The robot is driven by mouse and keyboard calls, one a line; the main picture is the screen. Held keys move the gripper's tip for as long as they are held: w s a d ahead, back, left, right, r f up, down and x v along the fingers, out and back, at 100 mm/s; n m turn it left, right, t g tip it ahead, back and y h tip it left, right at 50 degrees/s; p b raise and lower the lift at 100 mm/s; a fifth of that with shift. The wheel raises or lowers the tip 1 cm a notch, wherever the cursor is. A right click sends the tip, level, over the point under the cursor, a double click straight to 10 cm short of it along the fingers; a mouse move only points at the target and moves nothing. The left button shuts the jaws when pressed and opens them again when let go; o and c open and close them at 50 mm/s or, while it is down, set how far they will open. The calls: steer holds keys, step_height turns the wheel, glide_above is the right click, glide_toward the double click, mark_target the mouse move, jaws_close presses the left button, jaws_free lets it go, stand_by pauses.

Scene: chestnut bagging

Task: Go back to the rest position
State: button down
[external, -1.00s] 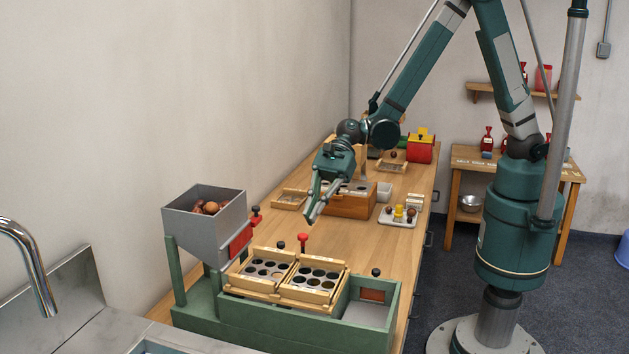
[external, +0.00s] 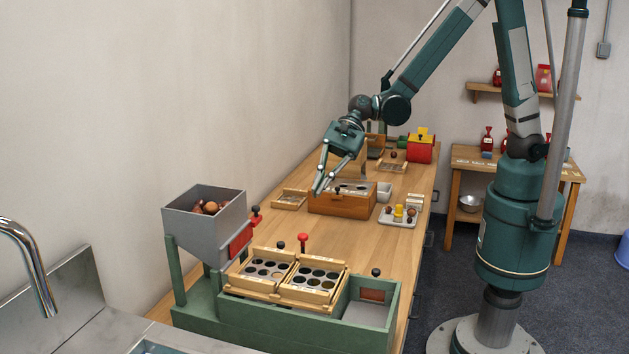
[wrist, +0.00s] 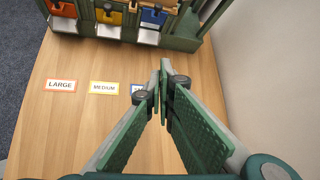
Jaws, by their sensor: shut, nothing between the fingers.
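My gripper (external: 318,188) hangs in the air above the middle of the wooden bench in the external view, near the wooden box with round holes (external: 342,204). Its fingers point down and a little to the left. In the wrist view my gripper (wrist: 162,75) is shut, with its green finger pads meeting near the tips and nothing between them.
A grey hopper of chestnuts (external: 204,212) and a green stand with two holed trays (external: 284,275) occupy the near bench. A small white tray (external: 399,217) lies right of the box. The wrist view shows LARGE (wrist: 61,85) and MEDIUM (wrist: 104,88) labels before coloured chutes (wrist: 108,18).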

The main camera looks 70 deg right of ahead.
steer(key=s+d+r+n+t+h, duration=0.1)
steer(key=s+d+r+n, duration=0.15)
steer(key=d, duration=0.55)
steer(key=s+d+r+n+t+h, duration=0.1)
steer(key=d+r+n+h, duration=0.15)
steer(key=d, duration=0.55)
steer(key=s+d+r+n+t+h, duration=0.1)
steer(key=s+d+r+n, duration=0.2)
steer(key=d, duration=0.5)
steer(key=s+d+r+n+h, duration=0.1)
steer(key=s+d+n+h, duration=0.1)
steer(key=s+d+n, duration=0.2)
steer(key=s+d+r+n+t+h, duration=0.1)
steer(key=s+d+n+h, duration=0.2)
steer(key=s+d, duration=0.7)
steer(key=d+n, duration=0.2)
steer(key=d, duration=0.5)
steer(key=shift+s+d+r, duration=0.35)
steer(key=shift+d, duration=0.05)
steer(key=shift+w+a, duration=0.1)
steer(key=shift+a, duration=0.05)
